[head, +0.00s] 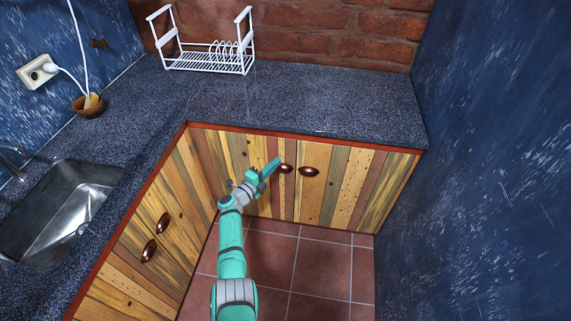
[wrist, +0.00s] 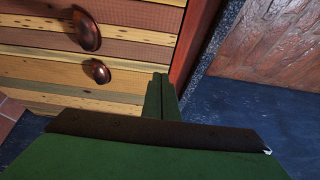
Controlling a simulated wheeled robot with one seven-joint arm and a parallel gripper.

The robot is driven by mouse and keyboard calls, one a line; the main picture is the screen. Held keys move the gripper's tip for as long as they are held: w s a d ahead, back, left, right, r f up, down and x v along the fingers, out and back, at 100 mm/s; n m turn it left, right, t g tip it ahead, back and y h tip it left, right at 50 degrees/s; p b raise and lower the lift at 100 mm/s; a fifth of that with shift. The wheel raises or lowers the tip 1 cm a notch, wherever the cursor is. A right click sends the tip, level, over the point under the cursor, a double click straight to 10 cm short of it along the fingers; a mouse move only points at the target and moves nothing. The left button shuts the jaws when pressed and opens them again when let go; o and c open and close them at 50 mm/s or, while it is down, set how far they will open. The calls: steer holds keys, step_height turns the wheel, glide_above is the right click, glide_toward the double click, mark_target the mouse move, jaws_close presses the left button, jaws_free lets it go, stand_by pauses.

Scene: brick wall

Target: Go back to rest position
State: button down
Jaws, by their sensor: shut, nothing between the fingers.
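My gripper (head: 272,168) is at the end of my teal arm, in front of the striped wooden cabinet doors (head: 345,185) below the counter in the head view. Its fingertips are close to the left of two dark copper knobs (head: 286,168) in that view; I cannot tell whether they touch it. In the wrist view my gripper's fingers (wrist: 161,97) are together with nothing between them. Two knobs show to their left, the larger one (wrist: 86,30) and the smaller one (wrist: 97,71), both apart from the fingers there. The doors look shut.
A dark speckled counter (head: 330,100) runs above the cabinets, with a white dish rack (head: 208,60) at the back. A steel sink (head: 60,215) and a brown bowl (head: 88,106) are on the left. A blue wall (head: 490,180) bounds the right. The tiled floor (head: 320,265) is clear.

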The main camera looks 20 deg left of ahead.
steer(key=shift+s+a, duration=0.25)
steer(key=shift+a, duration=0.4)
steer(key=shift+s+a, duration=0.25)
steer(key=shift+a, duration=0.4)
steer(key=s+d+f+n+t+y, duration=0.1)
steer(key=s+d+f+n, duration=0.25)
steer(key=d, duration=0.55)
steer(key=s+d+f+n+t, duration=0.15)
steer(key=s+d, duration=0.25)
steer(key=d, duration=0.6)
steer(key=s+d+f+n+y, duration=0.1)
steer(key=s+d+n+y, duration=0.1)
steer(key=s+d+n, duration=0.45)
steer(key=s+d+f+n+y, duration=0.1)
steer(key=s+d, duration=0.2)
steer(key=s, duration=0.7)
steer(key=s+d+r+n+g+y, duration=0.1)
steer(key=s+d+r+n, duration=0.15)
steer(key=s, duration=0.75)
steer(key=s+d+r+n+g+y, duration=0.1)
steer(key=s+r+n, duration=0.15)
steer(key=s, duration=0.75)
steer(key=s+a+r+n+g, duration=0.1)
steer(key=s+r+n, duration=0.3)
steer(key=s+r, duration=0.8)
steer(key=s+g, duration=0.1)
steer(key=s, duration=0.1)
steer(key=shift+s+a+r, duration=0.3)
steer(key=shift+a+r, duration=0.1)
